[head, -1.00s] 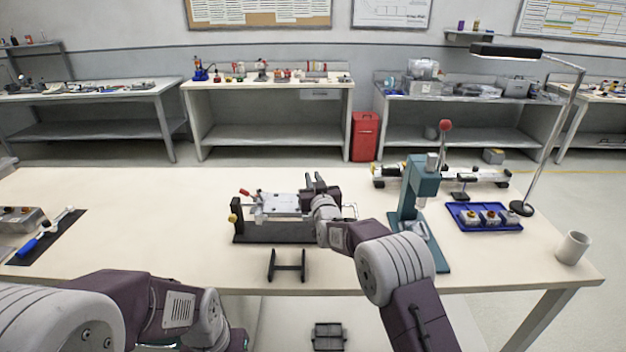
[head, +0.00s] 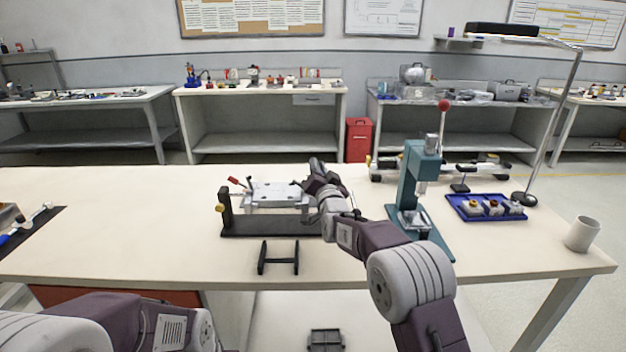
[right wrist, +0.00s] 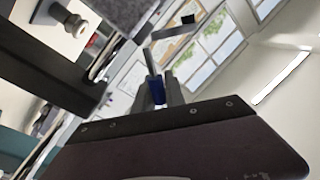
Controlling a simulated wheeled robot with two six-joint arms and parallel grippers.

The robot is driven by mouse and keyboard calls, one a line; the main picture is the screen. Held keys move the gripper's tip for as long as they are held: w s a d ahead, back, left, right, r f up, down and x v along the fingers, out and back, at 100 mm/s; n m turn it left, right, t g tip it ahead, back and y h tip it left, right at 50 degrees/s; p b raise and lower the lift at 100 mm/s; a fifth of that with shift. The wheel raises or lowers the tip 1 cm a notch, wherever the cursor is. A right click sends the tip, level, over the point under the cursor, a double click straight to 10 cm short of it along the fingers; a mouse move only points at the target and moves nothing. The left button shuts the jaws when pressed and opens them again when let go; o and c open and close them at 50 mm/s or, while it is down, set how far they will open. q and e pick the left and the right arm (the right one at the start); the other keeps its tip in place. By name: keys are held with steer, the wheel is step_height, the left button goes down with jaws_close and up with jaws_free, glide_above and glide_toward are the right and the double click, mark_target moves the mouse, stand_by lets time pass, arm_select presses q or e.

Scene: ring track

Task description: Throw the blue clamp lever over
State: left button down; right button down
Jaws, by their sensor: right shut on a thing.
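The clamping fixture (head: 270,228) stands on the table in the head view, with a dark base, a pale plate (head: 275,192) on top and a red-tipped lever (head: 234,181) at its left. My right gripper (head: 311,187) is at the fixture's right end. In the right wrist view my right gripper (right wrist: 158,91) is shut on the blue clamp lever (right wrist: 157,92), whose blue grip shows between the fingers. In the head view the gripper hides this lever. My left arm shows at the lower left, but its gripper is out of view.
A teal press (head: 410,190) stands just right of my right arm. A blue tray (head: 452,207) with several small parts and a white cup (head: 582,234) are farther right. A small black stand (head: 278,258) sits in front of the fixture. The table left of the fixture is mostly clear.

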steer(key=shift+d+f+m+t+h+b, duration=0.2)
steer(key=shift+d+f+m+b, duration=0.25)
steer(key=shift+m+b, duration=0.8)
steer(key=shift+d+f+m+t+h+b, duration=0.1)
steer(key=shift+d+f+m+h+b, duration=0.25)
steer(key=shift+m+b, duration=0.85)
steer(key=shift+r, duration=0.1)
steer(key=c, duration=1.4)
jaws_free()
